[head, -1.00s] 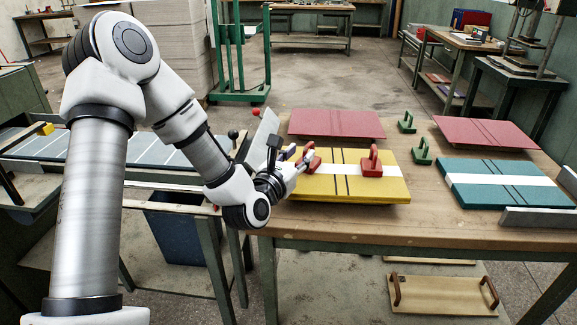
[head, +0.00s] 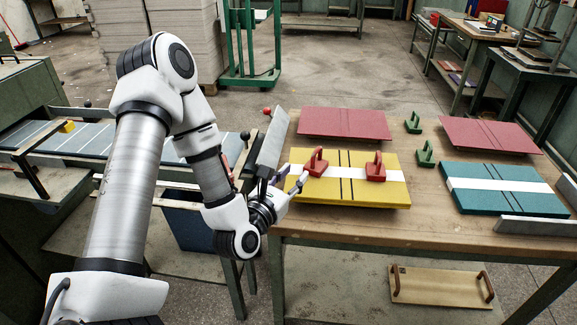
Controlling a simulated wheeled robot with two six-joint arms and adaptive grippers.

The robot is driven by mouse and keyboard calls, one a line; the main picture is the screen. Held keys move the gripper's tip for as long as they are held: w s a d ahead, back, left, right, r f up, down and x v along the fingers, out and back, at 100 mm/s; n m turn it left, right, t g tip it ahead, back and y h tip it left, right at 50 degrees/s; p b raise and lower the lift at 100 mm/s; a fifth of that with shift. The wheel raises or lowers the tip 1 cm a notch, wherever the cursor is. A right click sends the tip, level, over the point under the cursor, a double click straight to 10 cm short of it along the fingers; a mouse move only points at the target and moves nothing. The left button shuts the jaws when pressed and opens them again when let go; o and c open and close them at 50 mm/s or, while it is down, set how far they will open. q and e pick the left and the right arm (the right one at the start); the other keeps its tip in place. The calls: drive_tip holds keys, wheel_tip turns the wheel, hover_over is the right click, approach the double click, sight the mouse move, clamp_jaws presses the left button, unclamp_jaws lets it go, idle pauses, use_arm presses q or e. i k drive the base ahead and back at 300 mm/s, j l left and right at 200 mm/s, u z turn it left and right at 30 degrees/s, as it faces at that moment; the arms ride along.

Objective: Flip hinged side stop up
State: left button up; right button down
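A long grey metal plate (head: 272,140), which looks like the hinged side stop, stands tilted up along the table's left edge. A red ball knob (head: 267,111) shows by its far end. My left gripper (head: 293,180) is at the near end of the plate, beside the left edge of the yellow board (head: 335,196). Its fingers look apart with nothing between them. Whether they touch the plate or the board cannot be told. The plate's hinge is hidden. My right gripper is out of view.
Two red handles (head: 315,163) (head: 376,168) stand on the yellow board. Red boards (head: 344,123) (head: 490,134), a teal board (head: 508,199) and green handles (head: 413,123) share the table (head: 400,228). Another grey bar (head: 533,228) lies at right. A striped feeder bed (head: 90,143) is at left.

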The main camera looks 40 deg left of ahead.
sight(269, 154)
drive_tip(key=u, duration=1.35)
